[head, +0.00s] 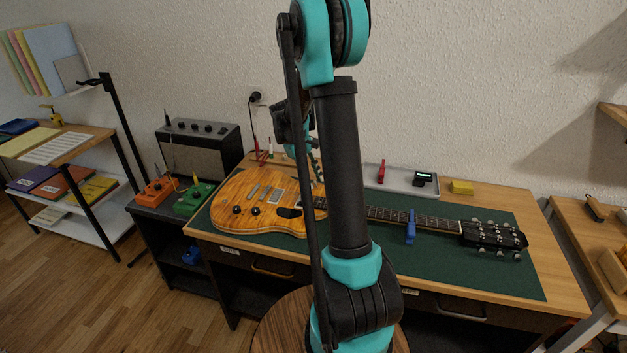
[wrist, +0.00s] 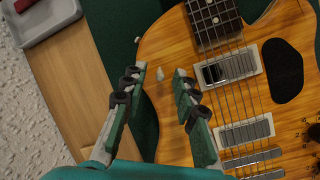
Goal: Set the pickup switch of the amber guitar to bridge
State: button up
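The amber guitar (head: 235,207) lies face up on a green mat, its neck pointing right in the head view. In the wrist view its flamed amber body (wrist: 178,45) fills the right side. A small pale tip, apparently the pickup switch (wrist: 160,74), shows on the upper body between my fingertips. Which way it leans is too small to tell. My gripper (wrist: 161,76) is open, with a finger on either side of the switch and nothing held. Whether either finger touches it cannot be told. In the head view my arm hides part of the guitar.
The green mat (head: 480,275) covers most of the wooden desk (head: 559,265). A blue clamp-like object (head: 411,227) is at the neck. A grey tray (head: 402,186) with a red item and a small device stands behind. A yellow block (head: 462,187) sits at the back right.

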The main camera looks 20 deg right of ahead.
jog(key=v, duration=1.1)
jog(key=shift+r, duration=0.2)
jog(key=s+a+f+m+t+y, duration=0.1)
jog(key=s+a+f+t, duration=0.1)
jog(key=s, duration=0.6)
jog(key=s+a+f+m+t+y, duration=0.1)
jog(key=s+f+m+t, duration=0.1)
jog(key=s+f, duration=0.3)
jog(key=s+a+f+m+t+y, duration=0.1)
jog(key=s+a+f+t, duration=0.1)
jog(key=s, duration=1)
jog(key=shift+s+a+f+t+y, duration=0.15)
jog(key=shift+s+a+f, duration=0.05)
jog(key=shift+f, duration=0.25)
jog(key=shift+s+a+f+t+y, duration=0.15)
jog(key=shift+s+f, duration=0.05)
jog(key=shift+f, duration=0.2)
